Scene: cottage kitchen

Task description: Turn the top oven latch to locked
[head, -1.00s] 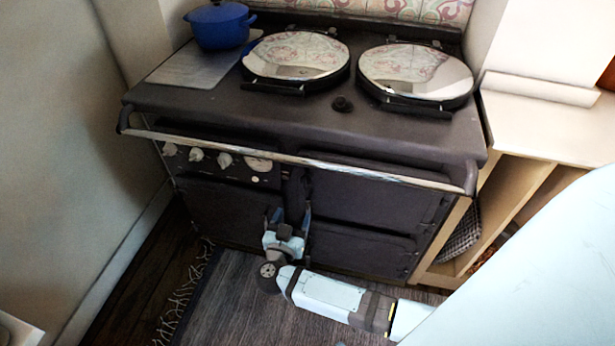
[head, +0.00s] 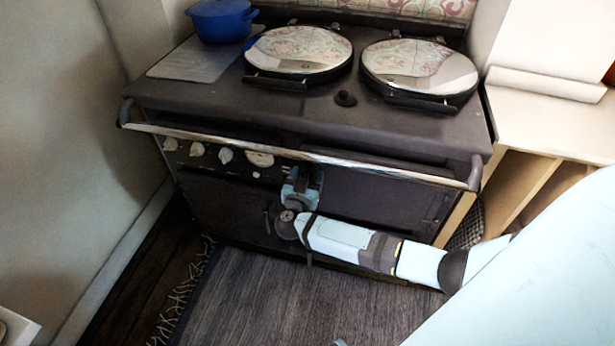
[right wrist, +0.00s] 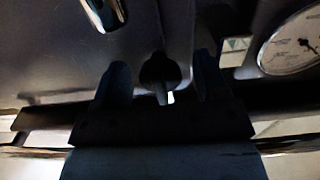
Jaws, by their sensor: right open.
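The dark range cooker (head: 250,112) fills the middle of the head view, with an upper right oven door (head: 375,195) under its rail. My right gripper (head: 303,174) is at the cooker front, just left of that door and below the rail. In the right wrist view my right gripper (right wrist: 160,72) is open, one finger on each side of a small dark latch (right wrist: 158,70) with a narrow tab. I cannot tell whether either finger touches it. In the head view the latch is hidden behind my gripper. My left gripper is not in view.
A chrome rail (head: 300,157) runs across the cooker front just above my right gripper. A round gauge (right wrist: 295,42) sits beside the latch, and control knobs (head: 197,150) lie to the left. A blue pot (head: 221,22) stands on top. A grey rug (head: 270,300) covers the floor.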

